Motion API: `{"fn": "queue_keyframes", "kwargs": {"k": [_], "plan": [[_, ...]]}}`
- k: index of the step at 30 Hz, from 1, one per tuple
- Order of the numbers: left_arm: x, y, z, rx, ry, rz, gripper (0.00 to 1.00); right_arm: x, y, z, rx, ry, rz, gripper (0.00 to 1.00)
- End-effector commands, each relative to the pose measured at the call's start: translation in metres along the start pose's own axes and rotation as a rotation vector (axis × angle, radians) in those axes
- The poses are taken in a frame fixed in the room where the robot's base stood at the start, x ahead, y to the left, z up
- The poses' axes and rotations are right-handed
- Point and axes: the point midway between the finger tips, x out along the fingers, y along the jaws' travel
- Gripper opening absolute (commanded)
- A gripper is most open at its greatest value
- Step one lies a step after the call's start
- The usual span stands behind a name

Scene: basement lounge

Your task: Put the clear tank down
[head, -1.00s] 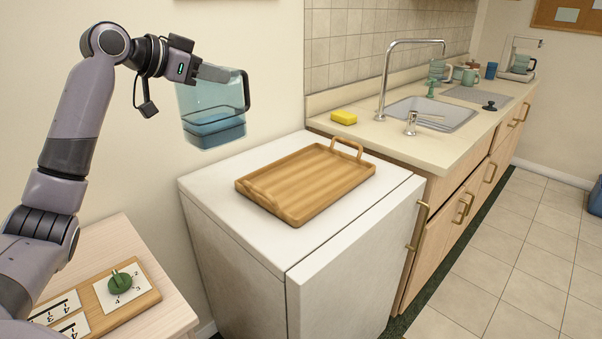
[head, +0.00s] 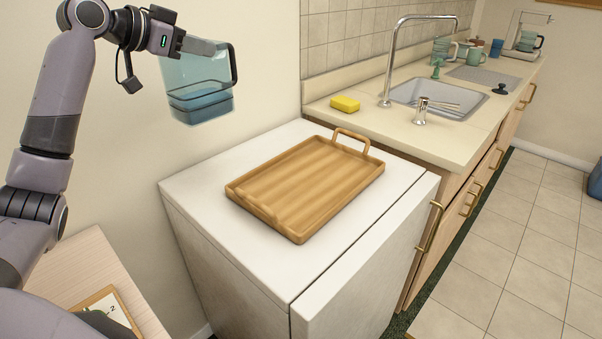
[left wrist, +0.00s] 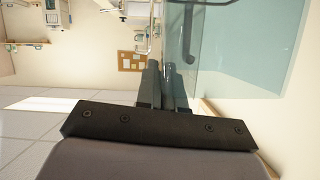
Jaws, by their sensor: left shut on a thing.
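The clear tank (head: 193,82) is a see-through bluish container with a dark handle on its right side and what looks like blue water in its lower part. My left gripper (head: 207,47) is shut on the tank near its upper rim and holds it in the air, roughly upright. The tank hangs above and behind the left part of the white cabinet top, apart from it. In the left wrist view the gripper fingers (left wrist: 167,88) close on the clear wall of the tank (left wrist: 235,60). My right gripper is not in view.
A wooden tray (head: 305,185) with two handles lies empty on the white cabinet (head: 200,190), with bare top around it. The counter holds a yellow sponge (head: 345,104), a sink (head: 438,97), a faucet and cups. A low wooden table (head: 85,268) stands at lower left.

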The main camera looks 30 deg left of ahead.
Motion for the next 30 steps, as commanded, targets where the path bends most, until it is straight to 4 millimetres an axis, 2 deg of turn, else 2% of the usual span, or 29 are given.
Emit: {"fn": "queue_keyframes", "kwargs": {"k": [5, 8, 17, 27, 30], "plan": [[-0.001, 0.000, -0.001, 0.002, 0.006, -0.002, 0.00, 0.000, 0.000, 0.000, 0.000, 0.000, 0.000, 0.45], [0.003, 0.001, 0.007, 0.001, 0.003, 0.000, 0.00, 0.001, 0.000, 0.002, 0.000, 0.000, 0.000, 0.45], [0.023, 0.008, 0.056, 0.000, 0.002, 0.001, 0.00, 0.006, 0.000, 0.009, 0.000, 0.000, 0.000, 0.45], [0.050, 0.016, 0.121, -0.001, 0.003, 0.001, 0.00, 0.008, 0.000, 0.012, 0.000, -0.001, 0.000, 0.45], [0.055, 0.017, 0.134, 0.000, 0.005, -0.002, 0.00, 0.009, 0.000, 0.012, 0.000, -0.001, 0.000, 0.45]]}}
